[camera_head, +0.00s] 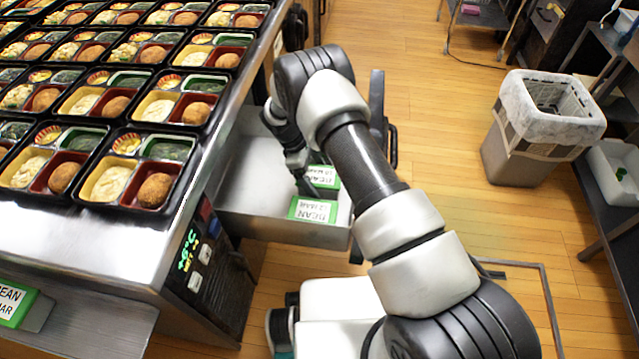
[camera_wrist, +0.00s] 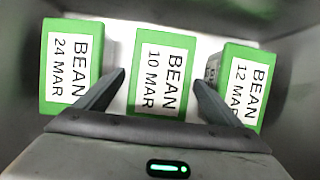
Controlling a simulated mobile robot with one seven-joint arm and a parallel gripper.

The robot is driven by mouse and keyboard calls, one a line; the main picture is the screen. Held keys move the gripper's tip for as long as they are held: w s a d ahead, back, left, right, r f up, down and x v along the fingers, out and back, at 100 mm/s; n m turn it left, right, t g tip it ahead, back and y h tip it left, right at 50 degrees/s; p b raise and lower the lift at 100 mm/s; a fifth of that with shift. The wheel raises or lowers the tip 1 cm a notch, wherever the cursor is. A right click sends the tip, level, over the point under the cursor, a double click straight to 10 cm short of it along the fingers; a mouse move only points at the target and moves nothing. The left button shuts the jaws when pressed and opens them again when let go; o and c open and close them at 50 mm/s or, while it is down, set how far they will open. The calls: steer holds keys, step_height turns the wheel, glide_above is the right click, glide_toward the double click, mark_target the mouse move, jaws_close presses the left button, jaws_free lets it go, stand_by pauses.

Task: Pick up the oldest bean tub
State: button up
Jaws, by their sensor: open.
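Three green bean tubs with white labels stand in a row in the wrist view. The left tub (camera_wrist: 73,66) reads BEAN 24 MAR, the middle tub (camera_wrist: 161,72) reads BEAN 10 MAR, and the right tub (camera_wrist: 241,84) reads BEAN 12 MAR. The middle date is the earliest of these. My gripper (camera_wrist: 159,79) is open, with one finger on each side of the middle tub. Contact cannot be told. In the head view my gripper (camera_head: 305,184) reaches into a metal drawer (camera_head: 262,213); two tubs show there, and my arm hides part of it.
Another green bean tub (camera_head: 14,304) sits on a metal shelf at the lower left, its date cut off. Several filled bento trays (camera_head: 143,202) cover the counter. A lined bin (camera_head: 545,120) stands on the floor at the right. The drawer walls enclose the tubs.

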steer(key=shift+x, duration=1.15)
steer(key=c, duration=1.4)
steer(key=shift+r, duration=0.1)
